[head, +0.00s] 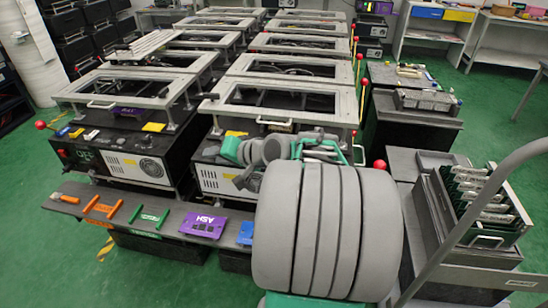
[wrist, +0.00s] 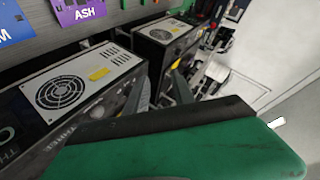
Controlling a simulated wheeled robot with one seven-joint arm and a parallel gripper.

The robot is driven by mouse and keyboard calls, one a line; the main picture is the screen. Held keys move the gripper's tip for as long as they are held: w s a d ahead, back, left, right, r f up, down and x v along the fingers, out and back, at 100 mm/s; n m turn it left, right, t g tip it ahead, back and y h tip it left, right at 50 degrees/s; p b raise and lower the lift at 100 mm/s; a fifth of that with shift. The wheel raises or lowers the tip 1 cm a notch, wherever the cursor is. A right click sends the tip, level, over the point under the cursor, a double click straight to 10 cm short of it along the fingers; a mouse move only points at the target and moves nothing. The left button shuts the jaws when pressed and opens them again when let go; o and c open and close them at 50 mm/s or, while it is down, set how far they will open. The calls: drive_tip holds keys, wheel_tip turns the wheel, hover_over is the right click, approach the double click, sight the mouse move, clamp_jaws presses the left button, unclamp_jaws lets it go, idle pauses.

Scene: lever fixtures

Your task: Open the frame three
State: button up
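In the wrist view, a dark box (wrist: 55,115) with a white vented fan panel carries lettering that reads THREE along its edge. My gripper (wrist: 160,90) has its two grey fingers apart with nothing between them, over the gap beside this box. In the head view, two front boxes with fan panels stand under grey rectangular frames, the left frame (head: 77,88) and the right frame (head: 230,107); both lie flat. I cannot tell from the head view which is three. My arm hides much of the right front box.
Several more grey frames run back in two rows. A bench (head: 165,215) with handles and a purple ASH plate (head: 203,224) lies in front. A slotted rack (head: 487,200) stands at the right. Green floor is open at the left.

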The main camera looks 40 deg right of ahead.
drive_tip(key=s+d+m+t+h+b, duration=0.3)
drive_tip(key=s+d+m+t, duration=0.15)
drive_tip(key=d, duration=0.55)
drive_tip(key=s+d+m+t+h+b, duration=0.25)
drive_tip(key=s+d+m+b, duration=0.2)
drive_tip(key=d, duration=0.55)
drive_tip(key=w, duration=0.8)
drive_tip(key=shift+d+r+p, duration=0.2)
drive_tip(key=shift+d+p, duration=0.1)
drive_tip(key=shift+d, duration=0.15)
drive_tip(key=shift+w, duration=0.1)
drive_tip(key=shift+c, duration=0.4)
clamp_jaws()
